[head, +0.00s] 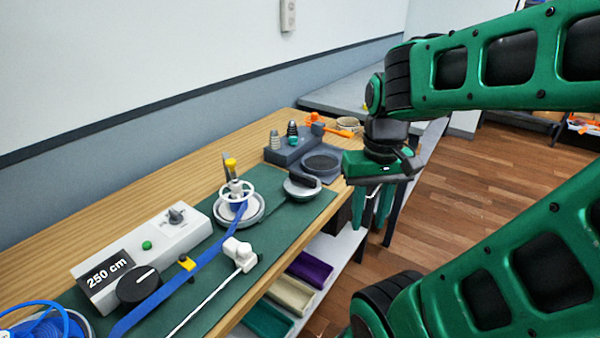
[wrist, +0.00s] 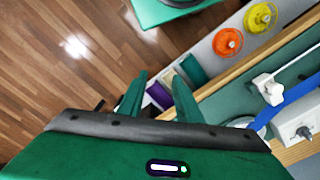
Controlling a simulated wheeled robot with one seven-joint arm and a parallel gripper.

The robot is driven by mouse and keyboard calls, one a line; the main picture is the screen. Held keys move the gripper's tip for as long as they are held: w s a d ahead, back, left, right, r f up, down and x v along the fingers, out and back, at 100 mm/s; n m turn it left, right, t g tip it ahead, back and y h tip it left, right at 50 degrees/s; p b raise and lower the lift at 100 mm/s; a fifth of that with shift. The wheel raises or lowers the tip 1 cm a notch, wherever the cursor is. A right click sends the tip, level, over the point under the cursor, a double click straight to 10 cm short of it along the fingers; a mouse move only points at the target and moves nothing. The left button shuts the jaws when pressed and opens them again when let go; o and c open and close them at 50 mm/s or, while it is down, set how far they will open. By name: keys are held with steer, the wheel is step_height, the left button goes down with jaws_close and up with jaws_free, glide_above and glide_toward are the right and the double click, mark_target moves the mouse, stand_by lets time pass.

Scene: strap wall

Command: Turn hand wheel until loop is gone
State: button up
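A blue strap (head: 190,268) runs from the wheel toward the lower left and looks straight there. Whether it has a loop near the wheel is too small to tell. The strap also shows at the right edge of the wrist view (wrist: 292,97). My gripper (head: 375,222) hangs past the bench's front edge, right of the wheel and well apart from it. Its fingers are apart and empty, as in the wrist view (wrist: 157,92).
A box with a "250 cm" display (head: 108,274) and black dial stands left of the wheel. A white clamp with a rod (head: 239,251), a round lidded metal case (head: 301,188) and a grey tool block (head: 290,150) are nearby. Trays (head: 310,268) sit on a shelf below.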

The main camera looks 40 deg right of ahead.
steer(key=w+d+r+n, duration=0.1)
steer(key=w+r+n, duration=0.1)
steer(key=w, duration=0.5)
steer(key=w+d+r+n, duration=0.1)
steer(key=w+r+n, duration=0.2)
steer(key=w, duration=0.4)
steer(key=n, duration=0.5)
glide_above(302, 175)
step_height(302, 175, down, 10)
steer(key=shift+d+r, duration=0.1)
steer(key=shift+r, duration=0.05)
jaws_close()
